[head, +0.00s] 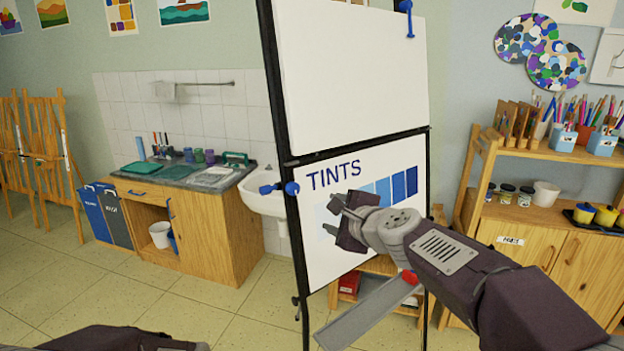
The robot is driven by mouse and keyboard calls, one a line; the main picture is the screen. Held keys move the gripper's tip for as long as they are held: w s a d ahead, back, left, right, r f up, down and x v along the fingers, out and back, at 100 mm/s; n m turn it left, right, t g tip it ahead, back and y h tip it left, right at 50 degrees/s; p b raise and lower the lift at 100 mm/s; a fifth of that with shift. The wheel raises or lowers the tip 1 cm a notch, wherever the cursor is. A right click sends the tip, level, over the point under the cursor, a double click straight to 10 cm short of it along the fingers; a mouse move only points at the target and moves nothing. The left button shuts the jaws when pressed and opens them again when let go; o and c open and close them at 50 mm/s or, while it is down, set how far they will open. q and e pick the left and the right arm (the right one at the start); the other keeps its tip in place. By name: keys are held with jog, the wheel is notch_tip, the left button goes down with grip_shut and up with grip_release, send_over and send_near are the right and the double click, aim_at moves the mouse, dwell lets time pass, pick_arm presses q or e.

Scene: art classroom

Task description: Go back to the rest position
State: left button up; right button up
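My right arm comes in from the right and reaches across the front of the easel. Its gripper (334,215) is in front of the lower board's sheet (325,255), which is headed TINTS and has a row of blue swatches. The two fingers look spread apart, with nothing seen between them. The gripper covers part of the paler swatches. A dark part of my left arm (120,340) shows along the bottom left edge. The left gripper itself is out of the frame.
The easel's blank upper panel (350,80) stands above the sheet. A grey ledge (365,318) with a red item juts out below. A sink cabinet (215,235) is at left, and a wooden shelf unit (525,225) with art supplies at right. Floor at left is clear.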

jog(key=s+d+f+n+g+h, duration=0.1)
jog(key=s+d+f+n+g, duration=0.15)
jog(key=f, duration=0.45)
jog(key=s+d+f+n+g+h, duration=0.1)
jog(key=s+d+f+n+g, duration=0.1)
jog(key=s+d+f, duration=0.35)
jog(key=s+d+f+n+g+h, duration=0.1)
jog(key=s+d+f+n+g, duration=0.1)
jog(key=s+f+n, duration=0.5)
jog(key=s+d+f+n+g+h, duration=0.1)
jog(key=s+f+n+g, duration=0.4)
jog(key=s+f, duration=0.5)
jog(key=shift+s+d+f+n+h+p, duration=0.45)
jog(key=shift+s+d+n, duration=0.45)
jog(key=shift+s, duration=0.35)
